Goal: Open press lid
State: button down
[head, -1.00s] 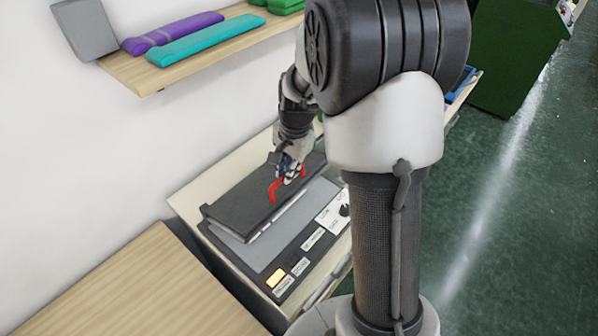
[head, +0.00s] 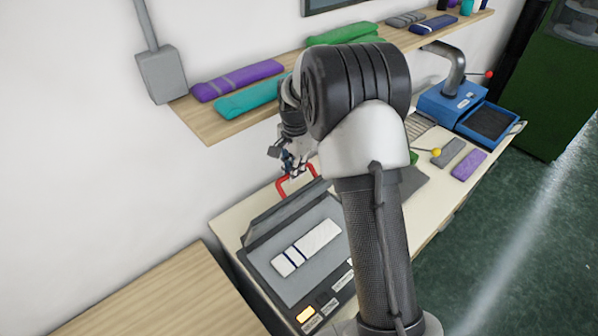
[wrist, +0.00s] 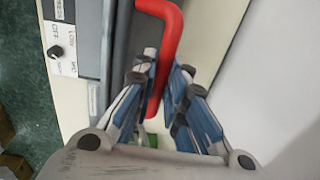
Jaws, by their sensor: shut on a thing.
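The press (head: 275,270) stands on the bench with its dark grey lid (head: 285,215) tilted up towards the wall. The red lid handle (head: 283,184) is at the lid's upper edge, and it also fills the middle of the wrist view (wrist: 168,35). My gripper (head: 290,170) is shut on the red handle; in the wrist view its blue-and-grey fingers (wrist: 163,75) lie on both sides of it. A white strip with blue stripes (head: 318,240) lies on the grey press bed. My arm hides the press's right side in the head view.
A wooden shelf (head: 205,125) with purple (head: 235,80) and teal (head: 250,97) rolls runs along the wall above the press. A blue machine (head: 450,100) stands further along the bench. A wooden tabletop (head: 150,300) is at the front left.

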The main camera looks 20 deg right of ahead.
jog(key=shift+s+a+f, duration=0.1)
jog(key=shift+f, duration=0.2)
jog(key=c, duration=2)
grip_release()
jog(key=shift+c, duration=0.2)
jog(key=shift+o, duration=1.2)
jog(key=shift+w, duration=0.3)
jog(key=shift+o, duration=1)
jog(key=shift+s+r, duration=0.1)
jog(key=shift+r, duration=0.05)
notch_tip(320, 180, up, 12)
jog(key=shift+s+d, duration=0.2)
